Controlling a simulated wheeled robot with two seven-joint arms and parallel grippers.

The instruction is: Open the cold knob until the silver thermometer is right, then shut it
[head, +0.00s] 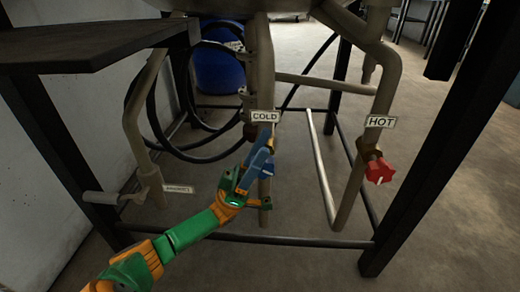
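The cold knob (267,169) is blue and sits under the COLD label (265,117) on the middle vertical pipe. My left gripper (264,153) is at this knob and covers much of it. I cannot tell whether its fingers are closed around the knob or only beside it. The red hot knob (379,171) is on the right pipe below the HOT label (381,122), with nothing touching it. The silver thermometer is not in view. My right gripper is not in view.
A dark tabletop (95,45) and its legs stand at the upper left. A dark post (430,140) stands at the right. A low frame rail (290,240) crosses in front. Black hoses (155,115) and a blue barrel (218,70) are behind. Open concrete floor lies at the lower right.

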